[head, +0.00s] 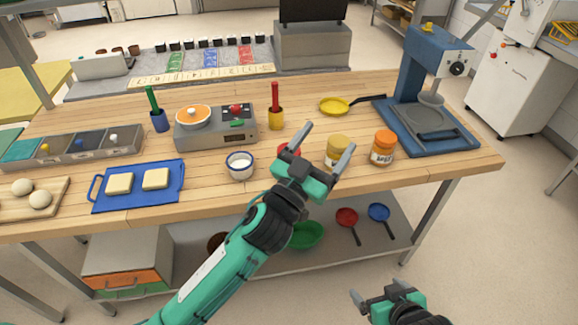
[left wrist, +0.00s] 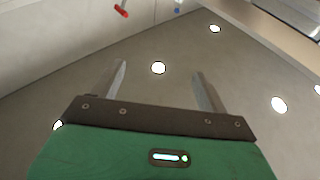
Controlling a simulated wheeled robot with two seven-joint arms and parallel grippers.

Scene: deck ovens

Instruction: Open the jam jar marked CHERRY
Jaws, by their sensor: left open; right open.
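A jar with a yellow lid (head: 338,147) and a jar with an orange lid (head: 383,146) stand upright on the wooden table, right of centre. A bit of something red (head: 283,149) shows behind my left gripper; it may be another lid. I cannot read CHERRY on any label. My left gripper (head: 330,136) is open and empty, in front of the yellow-lidded jar in the picture and partly covering it. Its open fingers also show in the left wrist view (left wrist: 160,69), with no jar between them. My right gripper (head: 378,288) is open and empty, low in front of the table.
A blue press (head: 432,80) stands at the table's right end, beside a yellow pan (head: 336,106). Pans lie on the shelf (head: 335,243) below.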

